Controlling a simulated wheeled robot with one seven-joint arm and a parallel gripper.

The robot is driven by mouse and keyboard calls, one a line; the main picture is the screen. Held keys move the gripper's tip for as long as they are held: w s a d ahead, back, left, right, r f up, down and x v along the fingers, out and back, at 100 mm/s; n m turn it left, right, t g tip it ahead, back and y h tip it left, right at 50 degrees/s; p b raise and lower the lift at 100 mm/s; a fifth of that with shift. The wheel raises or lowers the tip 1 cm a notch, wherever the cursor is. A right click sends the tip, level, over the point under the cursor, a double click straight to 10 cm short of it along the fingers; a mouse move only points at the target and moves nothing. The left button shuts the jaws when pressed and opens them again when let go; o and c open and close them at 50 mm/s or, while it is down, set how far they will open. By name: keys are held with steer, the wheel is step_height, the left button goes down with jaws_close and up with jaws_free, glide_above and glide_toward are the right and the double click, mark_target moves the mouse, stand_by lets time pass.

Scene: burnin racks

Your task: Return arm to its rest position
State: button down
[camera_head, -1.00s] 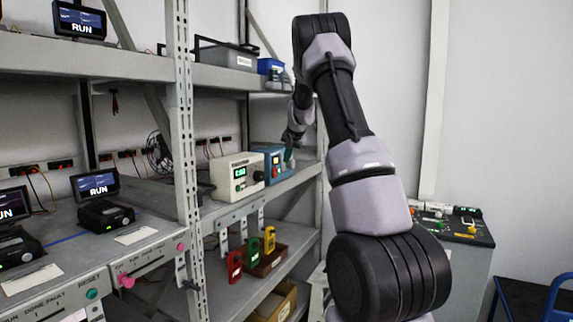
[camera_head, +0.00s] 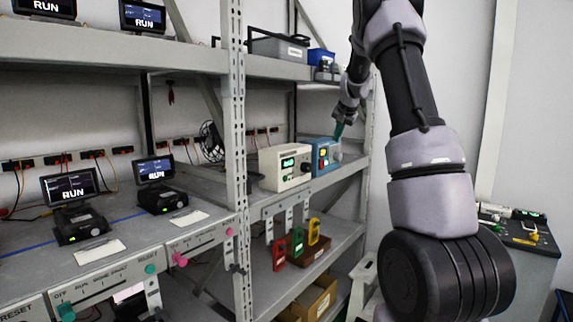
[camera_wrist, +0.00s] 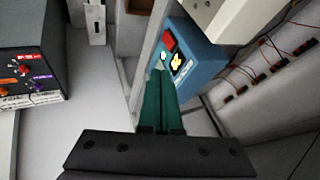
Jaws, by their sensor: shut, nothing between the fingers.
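My gripper (camera_head: 339,131) has green fingers and is at the rack's middle shelf, in front of the right part of a blue instrument box (camera_head: 326,156). In the wrist view its fingers (camera_wrist: 161,84) lie side by side, shut with nothing between them. The blue box also shows in the wrist view (camera_wrist: 203,69), just beyond the fingertips, with a red button and a yellow knob on its face. I cannot tell whether the fingertips touch it. My arm reaches up from the lower right and bends down toward the shelf.
A white unit with a green display (camera_head: 284,168) stands left of the blue box. A rack upright (camera_head: 236,160) stands further left. A grey control cabinet (camera_head: 520,240) stands at right. A grey bin (camera_head: 278,47) sits above.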

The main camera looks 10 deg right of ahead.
steer(key=s+a+r+n+y, duration=0.1)
steer(key=s+a+r, duration=0.25)
steer(key=s, duration=0.35)
steer(key=s+a+r, duration=0.3)
steer(key=s+a, duration=0.2)
steer(key=s, duration=0.2)
steer(key=s+a+r+n+y, duration=0.1)
steer(key=s+a+r, duration=0.25)
steer(key=s, duration=0.35)
steer(key=s+a+f+n, duration=0.1)
steer(key=s+a+f, duration=0.1)
steer(key=s, duration=0.5)
steer(key=s+a+f+n, duration=0.1)
steer(key=s+a, duration=0.2)
steer(key=s, duration=0.5)
steer(key=s+a+f, duration=0.2)
steer(key=s, duration=0.6)
steer(key=shift+s+a+f+n, duration=0.15)
steer(key=shift+a+f+n, duration=0.15)
steer(key=shift+a+n, duration=0.1)
